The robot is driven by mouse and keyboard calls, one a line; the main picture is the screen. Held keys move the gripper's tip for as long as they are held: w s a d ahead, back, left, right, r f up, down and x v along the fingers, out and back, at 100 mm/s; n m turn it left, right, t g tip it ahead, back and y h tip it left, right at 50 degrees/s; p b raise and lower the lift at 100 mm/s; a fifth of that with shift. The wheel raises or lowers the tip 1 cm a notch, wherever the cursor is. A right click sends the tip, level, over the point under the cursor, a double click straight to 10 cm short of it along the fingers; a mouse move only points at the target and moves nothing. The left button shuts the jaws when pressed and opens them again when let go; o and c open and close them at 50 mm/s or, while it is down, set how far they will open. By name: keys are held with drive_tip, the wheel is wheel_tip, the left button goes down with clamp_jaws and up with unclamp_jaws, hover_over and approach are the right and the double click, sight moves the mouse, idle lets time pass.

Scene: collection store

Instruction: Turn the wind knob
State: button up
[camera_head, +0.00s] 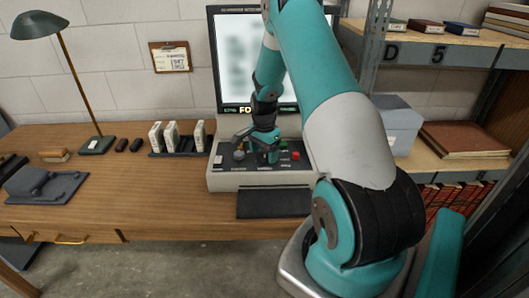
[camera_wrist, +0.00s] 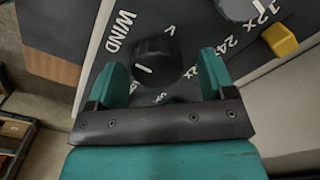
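The wind knob (camera_wrist: 155,62) is a round black knob with a white pointer line, on a dark panel beside the printed word WIND. In the wrist view my gripper (camera_wrist: 163,62) is open, one teal fingertip on each side of the knob. I cannot tell whether the fingers touch it. In the head view my gripper (camera_head: 270,156) is low over the control panel (camera_head: 234,177) of the film reader, and the wind knob cannot be made out clearly there.
A grey knob (camera_wrist: 240,8) and a yellow knob (camera_wrist: 281,39) sit close to the right. The reader's lit screen (camera_head: 236,60) rises behind the panel. A red button (camera_head: 295,155) is right of my gripper. A dark pad (camera_head: 274,203) lies in front; white boxes (camera_head: 171,137) stand left.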

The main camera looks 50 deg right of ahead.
sight(264, 153)
wheel_tip(264, 153, up, 17)
drive_tip(key=b, duration=0.1)
drive_tip(key=shift+r+b, duration=0.15)
drive_tip(key=shift+b, duration=0.2)
idle(0.7)
drive_tip(key=s+a+r+n+t+y, duration=0.1)
drive_tip(key=a+r+n, duration=0.35)
drive_tip(key=a, duration=0.85)
drive_tip(key=s+a+r+n+y, duration=0.1)
drive_tip(key=s+a+n, duration=0.1)
drive_tip(key=a+n, duration=0.8)
drive_tip(key=s+a+r+n+g+y, duration=0.1)
drive_tip(key=s+a+n+y, duration=0.1)
drive_tip(key=s+a+n, duration=0.9)
drive_tip(key=s+a, duration=0.7)
drive_tip(key=shift+a+n, duration=0.3)
drive_tip(key=shift+n, duration=0.05)
